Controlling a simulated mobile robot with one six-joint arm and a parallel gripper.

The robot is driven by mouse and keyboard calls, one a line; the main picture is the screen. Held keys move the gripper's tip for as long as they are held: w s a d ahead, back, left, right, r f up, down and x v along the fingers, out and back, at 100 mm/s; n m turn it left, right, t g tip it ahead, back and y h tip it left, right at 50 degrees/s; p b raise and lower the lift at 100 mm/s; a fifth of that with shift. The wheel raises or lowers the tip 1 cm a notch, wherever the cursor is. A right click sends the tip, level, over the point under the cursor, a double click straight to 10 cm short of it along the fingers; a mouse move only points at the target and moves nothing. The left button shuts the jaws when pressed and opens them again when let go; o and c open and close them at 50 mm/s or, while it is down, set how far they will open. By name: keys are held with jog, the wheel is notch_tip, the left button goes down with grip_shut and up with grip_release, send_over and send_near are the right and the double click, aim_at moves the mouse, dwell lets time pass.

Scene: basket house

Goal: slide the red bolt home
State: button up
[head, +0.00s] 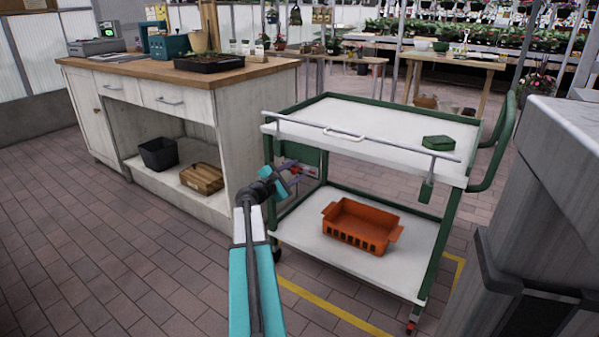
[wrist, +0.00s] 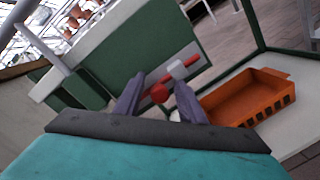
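The red bolt (wrist: 187,66) lies across a green panel (wrist: 150,48) in the wrist view. It passes through a pale grey bracket (wrist: 177,71), and its round red knob (wrist: 159,93) is at the lower left. My gripper (wrist: 160,88) is open, with its two purple-grey fingers apart on either side of the knob as seen from the wrist. I cannot tell whether either finger touches it. In the head view my gripper (head: 290,172) is at the near left side of the cart, close to the green panel (head: 309,157); the bolt is small and partly hidden there.
The cart has a white top (head: 370,122), a rail along its near edge and green posts. An orange basket (head: 360,226) stands on its lower shelf. A wooden-topped bench (head: 245,110) stands to the left. Open tiled floor (head: 120,255) lies at the front left.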

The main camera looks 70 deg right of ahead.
jog(key=shift+s+d, duration=0.25)
jog(key=shift+d, duration=0.45)
grip_shut()
jog(key=shift+w, duration=0.1)
jog(key=shift+w+d+r+p, duration=0.1)
jog(key=shift+w+d+p, duration=0.15)
jog(key=shift+w, duration=0.7)
jog(key=shift+w+d+r+p, duration=0.1)
jog(key=shift+w+d, duration=0.15)
jog(key=shift+w, duration=0.65)
